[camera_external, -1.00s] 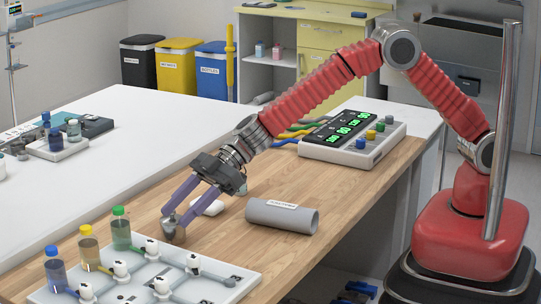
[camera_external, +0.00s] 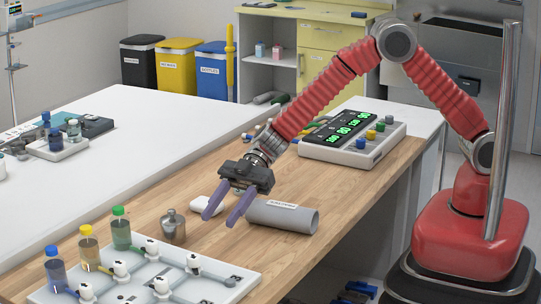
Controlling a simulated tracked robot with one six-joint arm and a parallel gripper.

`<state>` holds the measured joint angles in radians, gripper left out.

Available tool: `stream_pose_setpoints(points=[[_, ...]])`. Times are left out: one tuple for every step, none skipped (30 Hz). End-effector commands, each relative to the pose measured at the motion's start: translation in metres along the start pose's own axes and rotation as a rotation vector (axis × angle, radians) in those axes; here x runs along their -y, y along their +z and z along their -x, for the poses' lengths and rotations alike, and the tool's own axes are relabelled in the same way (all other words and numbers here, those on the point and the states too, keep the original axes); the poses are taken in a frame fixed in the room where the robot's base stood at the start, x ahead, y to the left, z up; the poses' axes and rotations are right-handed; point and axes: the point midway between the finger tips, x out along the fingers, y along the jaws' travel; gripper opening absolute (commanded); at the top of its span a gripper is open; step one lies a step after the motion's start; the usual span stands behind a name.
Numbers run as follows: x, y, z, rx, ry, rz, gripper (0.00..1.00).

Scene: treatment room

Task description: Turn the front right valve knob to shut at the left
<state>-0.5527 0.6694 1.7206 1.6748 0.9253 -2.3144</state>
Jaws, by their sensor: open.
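The white valve board (camera_external: 215,286) lies at the front left of the wooden bench top, cut off by the bottom edge. It carries several white valve knobs and grey tubes. One knob (camera_external: 193,263) is the rightmost; another knob (camera_external: 162,287) is nearer the camera. Their exact handle directions are too small to read. My gripper (camera_external: 220,219) is open and empty, fingers pointing down, above the wood behind and right of the board. It is apart from all the knobs.
A metal weight (camera_external: 172,228) stands upright between the board and my gripper. Close by my gripper are a white rounded object (camera_external: 206,203) and a grey tube (camera_external: 282,217). Bottles with blue (camera_external: 55,270), yellow (camera_external: 89,250) and green (camera_external: 120,232) caps line the board's left side.

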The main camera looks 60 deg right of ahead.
Motion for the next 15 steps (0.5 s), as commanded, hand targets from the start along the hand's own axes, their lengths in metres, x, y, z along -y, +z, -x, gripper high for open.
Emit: stream_pose_setpoints(points=[[-0.0001, 0.0020, -0.0010, -0.001, 0.000, 0.000, 0.43], [-0.0002, 0.0026, -0.0013, -0.001, 0.001, 0.000, 0.43], [-0.0002, 0.0030, -0.0015, -0.001, 0.001, 0.001, 0.43], [-0.0002, 0.0030, -0.0015, -0.001, 0.001, 0.001, 0.43], [-0.0003, 0.0029, -0.0015, -0.001, 0.001, 0.001, 0.43], [-0.0002, 0.0029, -0.0015, -0.001, 0.001, 0.001, 0.43], [-0.0002, 0.0029, -0.0015, -0.001, 0.001, 0.001, 0.43], [-0.0003, 0.0029, -0.0015, -0.001, 0.001, 0.001, 0.43], [-0.0003, 0.0029, -0.0015, -0.001, 0.001, 0.001, 0.43], [-0.0003, 0.0029, -0.0015, -0.001, 0.001, 0.001, 0.43], [-0.0002, 0.0029, -0.0017, -0.001, 0.001, 0.001, 0.43], [-0.0003, 0.0029, -0.0022, 0.000, 0.001, 0.001, 0.43], [-0.0002, 0.0030, -0.0029, 0.000, 0.001, 0.001, 0.43], [-0.0002, 0.0030, -0.0040, 0.000, 0.001, 0.001, 0.43], [-0.0002, 0.0031, -0.0059, 0.000, 0.000, 0.001, 0.43]])
